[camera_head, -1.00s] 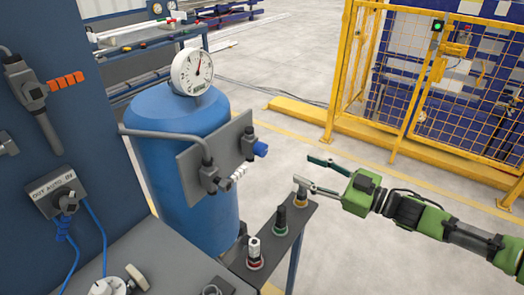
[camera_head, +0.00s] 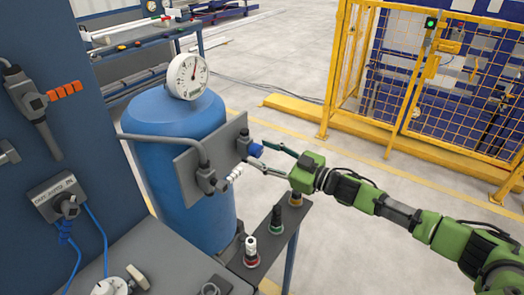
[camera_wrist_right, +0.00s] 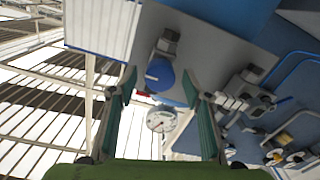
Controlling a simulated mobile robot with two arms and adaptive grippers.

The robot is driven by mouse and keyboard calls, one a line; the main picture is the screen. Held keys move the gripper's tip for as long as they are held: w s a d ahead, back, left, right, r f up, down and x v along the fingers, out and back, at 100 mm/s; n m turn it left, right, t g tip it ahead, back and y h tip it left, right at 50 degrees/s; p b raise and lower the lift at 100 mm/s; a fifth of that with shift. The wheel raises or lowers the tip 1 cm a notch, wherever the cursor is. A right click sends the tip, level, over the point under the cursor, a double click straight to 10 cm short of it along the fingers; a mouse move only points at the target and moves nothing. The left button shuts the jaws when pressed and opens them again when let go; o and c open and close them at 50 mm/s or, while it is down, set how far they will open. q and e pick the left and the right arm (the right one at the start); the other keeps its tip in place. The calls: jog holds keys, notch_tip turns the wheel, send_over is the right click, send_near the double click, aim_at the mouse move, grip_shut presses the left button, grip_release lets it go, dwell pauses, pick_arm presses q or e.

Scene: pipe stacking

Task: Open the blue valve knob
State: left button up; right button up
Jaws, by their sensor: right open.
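The blue valve knob (camera_head: 256,150) sits on the right side of a grey plate (camera_head: 212,150) fixed to the blue tank (camera_head: 160,190). My right gripper (camera_head: 262,158) is open, with its fingertips close around the knob in the head view. In the right wrist view, the knob (camera_wrist_right: 160,75) lies between and just beyond the two green fingers (camera_wrist_right: 160,85). I cannot tell if a finger touches it. A white ribbed knob (camera_head: 235,173) is on the same plate, to the lower left of the blue one. My left gripper is not in view.
A round gauge (camera_head: 188,76) stands on top of the tank. A narrow shelf (camera_head: 275,243) with several small knobs is below the right gripper. A yellow fence (camera_head: 400,90) stands at the back right, with open floor between.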

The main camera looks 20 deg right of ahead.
jog(key=shift+w+a, duration=0.2)
jog(key=shift+w, duration=0.1)
jog(key=c, duration=1.1)
jog(key=n, duration=0.4)
jog(key=shift+n+b, duration=0.3)
jog(key=n+b, duration=0.1)
jog(key=n, duration=0.3)
jog(key=n+b, duration=0.1)
jog(key=n, duration=0.4)
jog(key=shift+n+b, duration=0.95)
jog(key=shift+n, duration=1.25)
